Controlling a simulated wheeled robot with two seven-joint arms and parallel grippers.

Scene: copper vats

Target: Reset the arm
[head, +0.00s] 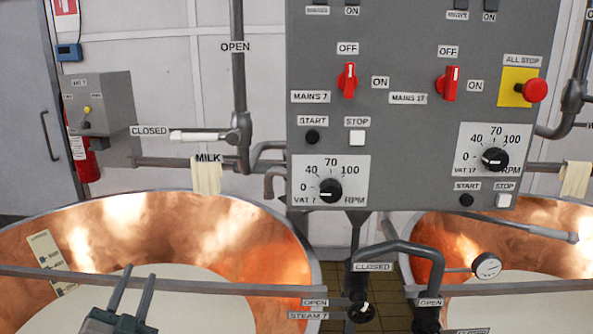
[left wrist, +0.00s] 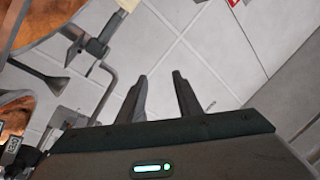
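My left gripper (head: 132,297) shows at the bottom left of the head view, in front of the left copper vat (head: 290,255). Its two fingers point up and stand apart with nothing between them. In the left wrist view the gripper (left wrist: 160,85) is also open and empty, with the white tiled wall beyond it. Most of the left arm is below the picture. My right gripper is in neither view.
A grey control panel (head: 390,130) hangs at centre with red switches and an all-stop button (head: 535,90). A right copper vat (head: 470,225) stands beside it. A grey rail (head: 220,287) crosses the left vat. A white-handled milk valve (head: 195,136) and a steam valve (head: 361,312) stick out.

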